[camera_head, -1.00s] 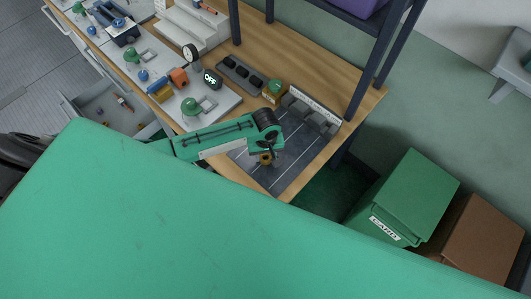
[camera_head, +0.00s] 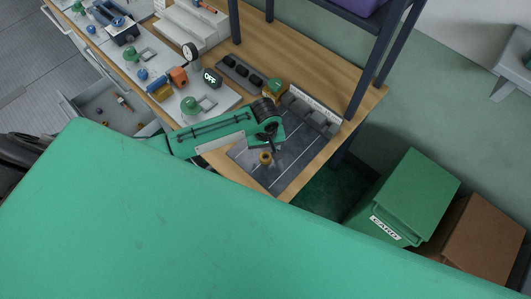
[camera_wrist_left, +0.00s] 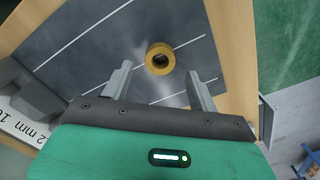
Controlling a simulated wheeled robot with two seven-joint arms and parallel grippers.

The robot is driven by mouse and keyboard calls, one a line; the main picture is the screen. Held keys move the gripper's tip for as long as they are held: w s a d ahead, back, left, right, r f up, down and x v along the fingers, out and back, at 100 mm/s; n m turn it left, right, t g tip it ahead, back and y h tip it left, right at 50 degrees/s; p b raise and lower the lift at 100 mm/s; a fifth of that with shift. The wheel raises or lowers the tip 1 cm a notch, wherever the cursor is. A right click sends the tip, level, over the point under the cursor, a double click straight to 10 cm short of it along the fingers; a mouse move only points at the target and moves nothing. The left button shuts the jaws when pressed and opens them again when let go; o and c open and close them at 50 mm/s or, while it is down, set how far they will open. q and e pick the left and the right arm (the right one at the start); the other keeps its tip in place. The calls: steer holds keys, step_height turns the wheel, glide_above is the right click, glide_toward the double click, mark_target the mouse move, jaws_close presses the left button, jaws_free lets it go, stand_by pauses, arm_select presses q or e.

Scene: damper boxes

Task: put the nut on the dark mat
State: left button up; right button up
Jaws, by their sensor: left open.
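The nut (camera_head: 265,158) is a yellow-brass ring on the dark mat (camera_head: 291,164). In the left wrist view the nut (camera_wrist_left: 160,58) lies flat on the mat (camera_wrist_left: 75,40), its hole facing up, close to a white line. My left gripper (camera_head: 267,145) is just above and behind the nut in the head view. In the left wrist view its two fingers (camera_wrist_left: 158,85) are spread apart, with the nut just beyond the gap between their tips and nothing held. My right gripper is not in view.
A row of grey blocks behind a lettered strip (camera_head: 314,111) borders the mat's back edge. A dark tray (camera_head: 242,73) and a green-topped item (camera_head: 274,88) stand behind. Shelf posts rise at the back. Green and brown bins (camera_head: 420,190) stand on the floor at right.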

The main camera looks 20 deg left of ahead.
arm_select(q)
step_height(320, 180, up, 8)
steer(key=b, duration=0.1)
steer(key=shift+r, duration=0.25)
stand_by(0.4)
steer(key=s+d+m+t+h, duration=0.2)
steer(key=s+d+m, duration=0.25)
steer(key=s, duration=0.45)
steer(key=s+a+r+m+t+y, duration=0.15)
steer(key=s+a+m, duration=0.25)
steer(key=s+a, duration=0.6)
step_height(320, 180, down, 33)
steer(key=s+g+b, duration=0.1)
steer(key=s, duration=0.1)
steer(key=s+a+f+g+b, duration=0.1)
steer(key=s+a+f, duration=0.1)
steer(key=s+f, duration=1.6)
step_height(320, 180, down, 2)
steer(key=shift+s+a, duration=0.25)
steer(key=shift+s, duration=0.05)
